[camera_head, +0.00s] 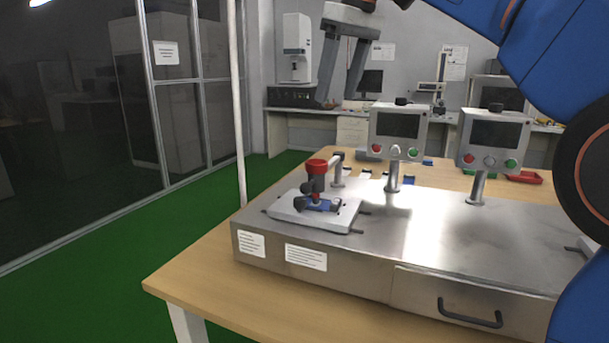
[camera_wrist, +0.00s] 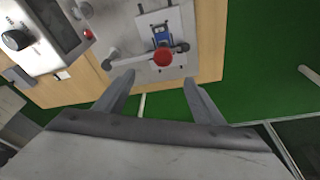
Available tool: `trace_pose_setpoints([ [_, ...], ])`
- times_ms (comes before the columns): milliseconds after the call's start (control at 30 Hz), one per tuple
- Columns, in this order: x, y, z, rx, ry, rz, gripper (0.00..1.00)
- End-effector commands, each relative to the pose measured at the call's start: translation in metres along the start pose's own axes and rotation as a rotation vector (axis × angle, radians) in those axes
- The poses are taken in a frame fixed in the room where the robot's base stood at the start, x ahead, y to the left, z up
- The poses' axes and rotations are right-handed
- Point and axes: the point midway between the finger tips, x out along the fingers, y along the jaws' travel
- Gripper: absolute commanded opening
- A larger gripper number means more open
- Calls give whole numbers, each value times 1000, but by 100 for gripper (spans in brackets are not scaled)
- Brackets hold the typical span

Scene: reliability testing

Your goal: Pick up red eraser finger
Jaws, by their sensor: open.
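The red eraser finger (camera_head: 317,166) is a red round cap on a dark upright holder, above a blue fixture (camera_head: 318,205) on a white plate. In the wrist view the red cap (camera_wrist: 163,57) shows from above, beyond my fingertips. My gripper (camera_head: 338,103) is open and empty, held up above the table and apart from the red piece. In the wrist view both fingers of my gripper (camera_wrist: 158,80) are spread wide with nothing between them.
The white plate (camera_head: 285,213) lies on a metal testing bench (camera_head: 340,262) on a wooden table (camera_head: 180,276). Two control boxes with screens (camera_head: 398,128) (camera_head: 494,138) stand on posts to the right. A bent metal arm (camera_head: 338,172) stands right beside the red piece.

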Motion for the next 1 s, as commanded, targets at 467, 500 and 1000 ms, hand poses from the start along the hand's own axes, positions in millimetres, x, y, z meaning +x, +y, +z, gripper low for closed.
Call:
trace_pose_setpoints([
  [467, 82, -1, 1, 1, -3, 0, 63],
  [500, 89, -1, 1, 1, -4, -1, 63],
  [1000, 134, -6, 0, 0, -3, 0, 63],
])
